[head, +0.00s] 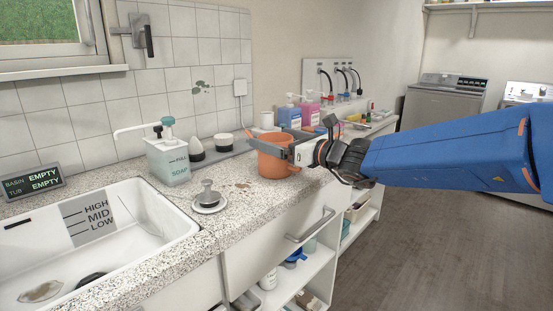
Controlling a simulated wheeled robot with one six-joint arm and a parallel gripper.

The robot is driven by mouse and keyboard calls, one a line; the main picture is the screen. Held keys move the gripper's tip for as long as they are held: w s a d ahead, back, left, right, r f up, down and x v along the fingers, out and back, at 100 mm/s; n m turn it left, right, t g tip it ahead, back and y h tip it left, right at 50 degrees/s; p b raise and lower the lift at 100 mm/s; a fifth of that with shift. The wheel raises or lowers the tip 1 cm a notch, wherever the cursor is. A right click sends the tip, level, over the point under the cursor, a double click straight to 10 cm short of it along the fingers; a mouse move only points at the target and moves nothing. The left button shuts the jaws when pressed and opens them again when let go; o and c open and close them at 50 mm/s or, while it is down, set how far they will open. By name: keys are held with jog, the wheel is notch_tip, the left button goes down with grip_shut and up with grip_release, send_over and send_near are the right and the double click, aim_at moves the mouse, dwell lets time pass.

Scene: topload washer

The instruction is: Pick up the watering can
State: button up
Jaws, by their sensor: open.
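An orange, pot-like vessel (276,165) stands upright on the speckled counter, right of the sink. It is the likeliest watering can, but no clear spout or handle shows. My gripper (270,143) comes in from the right and is open at the vessel's upper part, with its grey fingers near the rim. I cannot tell whether the fingers touch it or lie on both sides of it. The fingers partly hide the vessel's top.
Blue (290,115) and pink (310,115) bottles stand behind. The sink (150,212) is at left. A drawer handle (311,226) juts below the counter.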

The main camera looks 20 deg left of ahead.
jog(key=c, duration=1.4)
